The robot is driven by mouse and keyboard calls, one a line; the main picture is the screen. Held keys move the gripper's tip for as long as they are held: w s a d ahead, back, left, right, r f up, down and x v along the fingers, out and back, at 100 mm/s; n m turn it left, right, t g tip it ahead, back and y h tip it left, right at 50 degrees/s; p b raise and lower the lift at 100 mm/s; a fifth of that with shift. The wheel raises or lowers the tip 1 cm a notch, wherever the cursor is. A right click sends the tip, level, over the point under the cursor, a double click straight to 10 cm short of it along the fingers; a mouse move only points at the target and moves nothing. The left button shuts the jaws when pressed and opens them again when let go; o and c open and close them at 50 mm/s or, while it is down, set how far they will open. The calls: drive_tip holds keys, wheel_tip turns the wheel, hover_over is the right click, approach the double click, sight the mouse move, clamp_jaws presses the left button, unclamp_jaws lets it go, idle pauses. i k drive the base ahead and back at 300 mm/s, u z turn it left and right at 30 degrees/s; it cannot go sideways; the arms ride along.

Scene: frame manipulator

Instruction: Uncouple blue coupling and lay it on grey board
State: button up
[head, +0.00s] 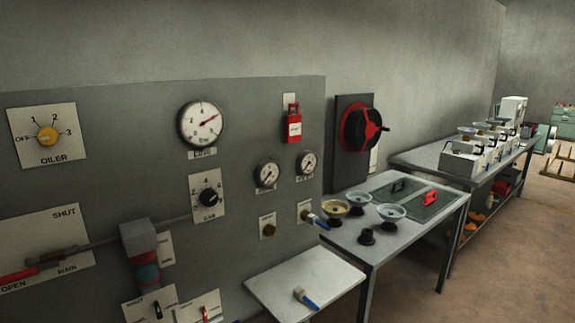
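A fitting with a blue sleeve (318,221) sticks out from a small plate on the right of the grey panel, under the right small gauge. It looks seated on the port there. A similar piece with a pale metal end and a blue body (306,299) is at the front of the light grey board (285,275). It is too small to tell whether it lies loose or is fixed there. My gripper is not in view.
The board juts out from the panel (100,120). A table (350,235) with several bowls and a dark plate with a red handle stands just right of it. Bare floor (470,275) lies at right.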

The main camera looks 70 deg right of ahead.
sight(313, 220)
drive_tip(key=z, duration=2.6)
